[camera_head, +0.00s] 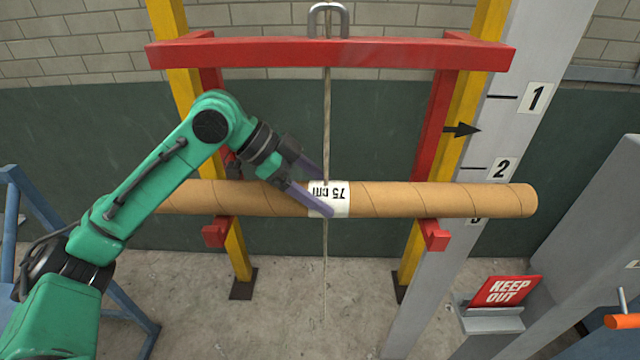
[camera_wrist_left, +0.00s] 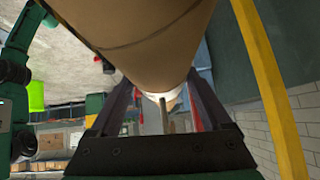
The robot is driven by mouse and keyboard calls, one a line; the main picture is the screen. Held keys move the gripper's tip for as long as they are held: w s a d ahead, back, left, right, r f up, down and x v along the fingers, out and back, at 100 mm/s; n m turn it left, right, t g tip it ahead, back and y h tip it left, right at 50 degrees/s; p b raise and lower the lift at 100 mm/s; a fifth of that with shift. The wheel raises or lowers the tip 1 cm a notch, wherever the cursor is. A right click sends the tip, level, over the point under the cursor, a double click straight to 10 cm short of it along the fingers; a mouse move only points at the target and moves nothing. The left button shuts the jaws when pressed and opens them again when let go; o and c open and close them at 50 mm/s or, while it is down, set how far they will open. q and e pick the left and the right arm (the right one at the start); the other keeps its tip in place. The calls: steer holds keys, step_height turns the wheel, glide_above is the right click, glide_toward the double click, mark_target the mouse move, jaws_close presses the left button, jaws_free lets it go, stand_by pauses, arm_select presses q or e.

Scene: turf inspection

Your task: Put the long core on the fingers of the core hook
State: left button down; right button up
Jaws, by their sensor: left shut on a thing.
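The long core (camera_head: 440,200) is a brown cardboard tube with a white "75 cm" label, lying about level across the head view. In the left wrist view the core (camera_wrist_left: 150,35) runs between the fingers (camera_wrist_left: 165,105). The core hook (camera_head: 330,54) is a red frame hung from a grey shackle. Its left finger (camera_head: 216,232) and right finger (camera_head: 435,236) show just below the core. I cannot tell whether the core touches them. My right gripper is not in view.
Yellow posts (camera_head: 235,260) stand behind the hook. A grey scale post (camera_head: 510,110) with numbers and a black arrow (camera_head: 462,130) stands right, near the core's right end. A rope (camera_head: 327,120) hangs mid-frame. A red "KEEP OUT" sign (camera_head: 506,291) and an orange object (camera_head: 622,321) are lower right.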

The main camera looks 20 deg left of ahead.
mark_target(244, 188)
arm_select(q)
steer(key=shift+a, duration=0.15)
jaws_free()
steer(key=shift+s, duration=0.1)
steer(key=shift+a+r, duration=0.2)
steer(key=shift+a, duration=0.05)
steer(key=s+a+b, duration=0.1)
steer(key=a+b, duration=0.1)
steer(key=a, duration=0.2)
steer(key=s+a+r+b, duration=0.1)
steer(key=a+b, duration=0.1)
steer(key=a, duration=0.2)
steer(key=s+a+b, duration=0.1)
steer(key=s+a, duration=0.1)
steer(key=a, duration=0.2)
steer(key=shift+a+r+b, duration=0.25)
steer(key=shift+a+b, duration=0.1)
steer(key=shift+b, duration=0.05)
steer(key=shift+s+a+r, duration=0.1)
steer(key=shift+r, duration=0.05)
